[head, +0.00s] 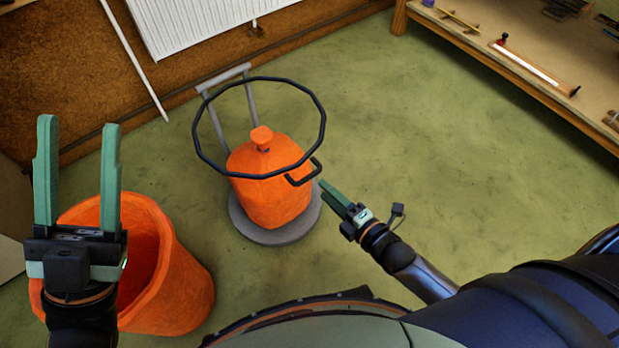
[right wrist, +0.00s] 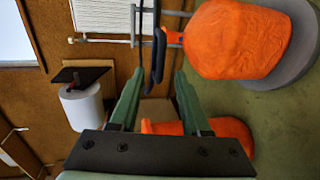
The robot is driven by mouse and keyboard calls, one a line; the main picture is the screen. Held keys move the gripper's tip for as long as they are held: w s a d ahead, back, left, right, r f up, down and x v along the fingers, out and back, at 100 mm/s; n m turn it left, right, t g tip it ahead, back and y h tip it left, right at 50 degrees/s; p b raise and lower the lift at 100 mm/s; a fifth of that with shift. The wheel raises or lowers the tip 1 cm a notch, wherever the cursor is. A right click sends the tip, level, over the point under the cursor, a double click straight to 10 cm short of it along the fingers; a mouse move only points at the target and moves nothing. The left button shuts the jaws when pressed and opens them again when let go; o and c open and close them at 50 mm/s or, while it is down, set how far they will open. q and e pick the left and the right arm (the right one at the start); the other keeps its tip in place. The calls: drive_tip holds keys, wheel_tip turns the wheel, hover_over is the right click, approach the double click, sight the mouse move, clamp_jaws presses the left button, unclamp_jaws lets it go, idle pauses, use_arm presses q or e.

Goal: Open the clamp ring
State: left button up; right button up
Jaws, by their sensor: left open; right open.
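The dark clamp ring (head: 260,79) is a wide hoop around the upper part of an orange gas bottle (head: 268,195). A bent black handle (head: 317,171) juts from the ring's right side. My right gripper (head: 324,186) is open beside this handle. In the right wrist view the dark handle (right wrist: 158,55) shows beyond and between the tips of the open fingers (right wrist: 159,74); contact cannot be made out. The bottle (right wrist: 235,40) is to the right there. My left gripper (head: 80,127) is open and empty, above an orange bin, away from the ring.
The bottle stands on a grey round base (head: 255,235) with a grey upright frame (head: 214,112) behind it. An orange bin (head: 180,270) stands at lower left. A radiator (head: 210,25) and a white pole (head: 135,60) are at the wall. A workbench (head: 530,65) is at upper right. Green floor between is clear.

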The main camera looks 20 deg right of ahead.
sight(311, 178)
drive_tip(key=shift+b+x, duration=1.15)
drive_tip(key=shift+x, duration=2.7)
drive_tip(key=shift+c, duration=0.3)
clamp_jaws()
drive_tip(key=shift+f, duration=0.1)
